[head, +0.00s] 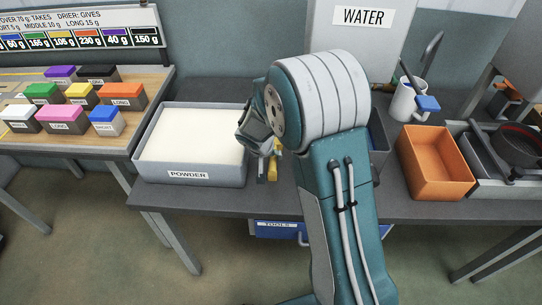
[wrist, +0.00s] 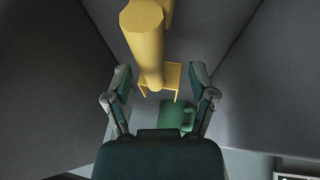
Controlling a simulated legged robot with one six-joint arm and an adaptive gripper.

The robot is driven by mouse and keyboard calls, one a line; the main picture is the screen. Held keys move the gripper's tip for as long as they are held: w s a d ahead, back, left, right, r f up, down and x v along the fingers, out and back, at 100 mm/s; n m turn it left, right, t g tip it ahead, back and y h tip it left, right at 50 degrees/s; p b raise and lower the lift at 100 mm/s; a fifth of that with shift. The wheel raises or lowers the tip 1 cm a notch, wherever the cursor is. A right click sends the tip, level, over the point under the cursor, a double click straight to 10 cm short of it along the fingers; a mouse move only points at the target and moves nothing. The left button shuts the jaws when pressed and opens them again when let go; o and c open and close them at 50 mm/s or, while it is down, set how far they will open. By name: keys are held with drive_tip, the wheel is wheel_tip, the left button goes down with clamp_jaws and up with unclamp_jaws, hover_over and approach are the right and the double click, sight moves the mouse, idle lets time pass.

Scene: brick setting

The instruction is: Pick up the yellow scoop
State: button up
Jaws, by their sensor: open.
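The yellow scoop (wrist: 147,45) shows in the wrist view, its thick handle reaching from the top towards the space between my fingertips. A thin yellow, frame-like part shows at its lower end. In the head view only a small yellow part (head: 273,166) shows beside my arm, which hides the rest. My gripper (wrist: 160,76) is open, with one finger on each side of the scoop's lower end in the picture; I see no contact. It also shows in the head view (head: 258,128), above the table right of the powder tray.
A green mug-like thing (wrist: 174,116) lies near my right finger in the wrist view. The powder tray (head: 150,172) stands left of my gripper. An orange bin (head: 433,160) and a white mug (head: 402,103) stand to the right. Coloured blocks (head: 62,116) fill the left table.

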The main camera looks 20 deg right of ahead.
drive_tip(key=shift+w+d+f, duration=0.2)
drive_tip(key=shift+d+f, duration=0.15)
drive_tip(key=shift+f, duration=0.25)
drive_tip(key=shift+w+d+f, duration=0.15)
drive_tip(key=shift+d+f, duration=0.15)
drive_tip(key=shift+d, duration=0.25)
drive_tip(key=shift+a, duration=0.25)
clamp_jaws()
drive_tip(key=shift+a, duration=0.15)
drive_tip(key=shift+d+r, duration=0.2)
drive_tip(key=shift+r, duration=0.05)
wheel_tip(320, 180, up, 10)
drive_tip(key=shift+f, duration=0.2)
